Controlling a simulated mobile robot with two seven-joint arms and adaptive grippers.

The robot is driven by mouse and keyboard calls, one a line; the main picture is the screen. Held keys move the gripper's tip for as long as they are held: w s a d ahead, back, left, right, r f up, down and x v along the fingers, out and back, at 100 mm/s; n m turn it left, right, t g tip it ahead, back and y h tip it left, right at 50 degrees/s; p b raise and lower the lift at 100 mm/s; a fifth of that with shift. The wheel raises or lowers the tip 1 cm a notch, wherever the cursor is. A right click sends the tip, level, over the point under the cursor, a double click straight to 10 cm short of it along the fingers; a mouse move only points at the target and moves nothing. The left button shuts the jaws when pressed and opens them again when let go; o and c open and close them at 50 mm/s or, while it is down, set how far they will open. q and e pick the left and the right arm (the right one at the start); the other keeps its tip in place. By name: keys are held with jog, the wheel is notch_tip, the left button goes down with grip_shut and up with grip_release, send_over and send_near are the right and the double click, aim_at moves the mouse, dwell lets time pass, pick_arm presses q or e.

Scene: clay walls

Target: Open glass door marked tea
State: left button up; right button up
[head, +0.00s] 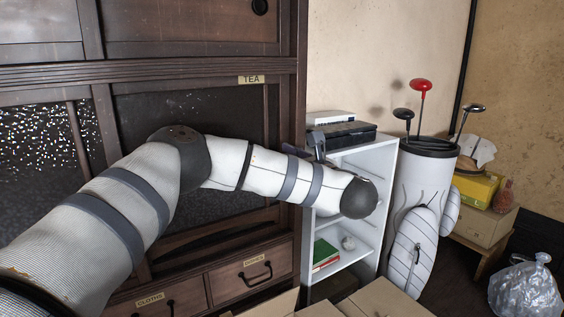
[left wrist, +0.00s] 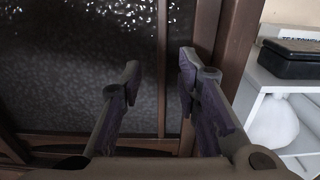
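The TEA label (head: 251,79) is on the dark wooden cabinet, above a textured dark glass door (head: 190,105). The door appears closed. My left arm crosses in front of it and hides much of its lower part. My left gripper is mostly hidden behind my arm in the head view. In the left wrist view, my left gripper (left wrist: 160,72) has its two fingers apart with nothing between them. It faces the right side of the glass door (left wrist: 85,75), in front of a thin upright wooden bar (left wrist: 162,60). I cannot tell whether a finger touches the door. My right gripper is out of view.
A white shelf (head: 386,165) with a black case (head: 340,134) on top stands right of the cabinet. A golf bag (head: 415,215) stands beyond it. Cardboard boxes (head: 385,300) lie in front. Drawers marked CLOTHS and DISHES (head: 250,270) are below the door.

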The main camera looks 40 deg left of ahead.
pick_arm(q)
jog(key=p+x, duration=0.1)
jog(key=x, duration=0.4)
jog(key=shift+w, duration=0.1)
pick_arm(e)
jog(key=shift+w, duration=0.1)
pick_arm(q)
jog(key=shift+c, duration=0.2)
grip_shut()
jog(key=shift+f, duration=0.1)
